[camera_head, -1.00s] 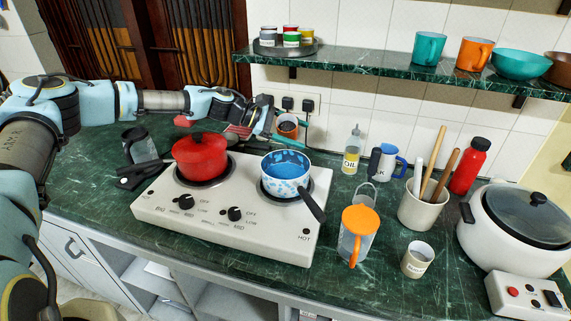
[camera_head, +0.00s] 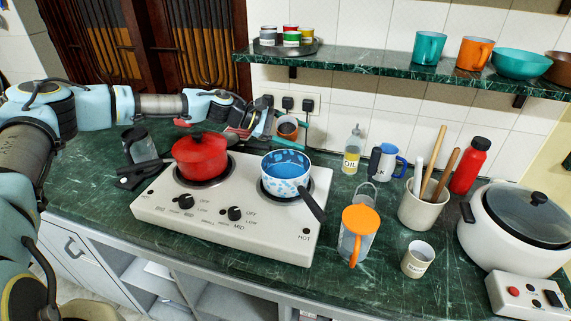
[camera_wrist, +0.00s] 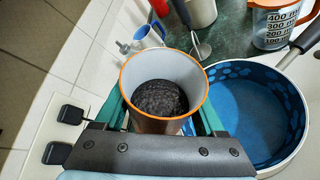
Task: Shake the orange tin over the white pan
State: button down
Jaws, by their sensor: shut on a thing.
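The orange tin (camera_head: 287,128) is in my gripper (camera_head: 281,130), held in the air just behind the white pan. In the wrist view the tin (camera_wrist: 176,66) has an orange rim, a pale inside and dark, grainy contents. My gripper's green fingers (camera_wrist: 165,120) are shut on it from both sides. The white pan (camera_head: 286,183) with blue markings and a blue inside sits on the right burner, its dark handle pointing to the front right.
A lidded red pot (camera_head: 199,158) stands on the left burner of the white stove (camera_head: 240,226). An orange-lidded jug (camera_head: 358,232), an oil bottle (camera_head: 352,152) and a utensil crock (camera_head: 421,207) stand to the right. A green shelf (camera_head: 385,63) runs above, behind the pan.

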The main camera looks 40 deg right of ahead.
jog(key=shift+s+a, duration=0.1)
dwell(0.5)
jog(key=shift+r+m+t+h+b, duration=0.15)
jog(key=shift+m+t+h+b, duration=0.15)
jog(key=shift+m+b, duration=0.15)
dwell(1.0)
jog(key=shift+r+m+h+b, duration=0.5)
jog(key=shift+r+m+b, duration=0.1)
jog(key=shift+m+b, duration=0.25)
dwell(2.6)
jog(key=shift+f+m+t+h+b, duration=0.4)
jog(key=shift+m+b, duration=0.2)
jog(key=shift+b, duration=0.5)
dwell(1.4)
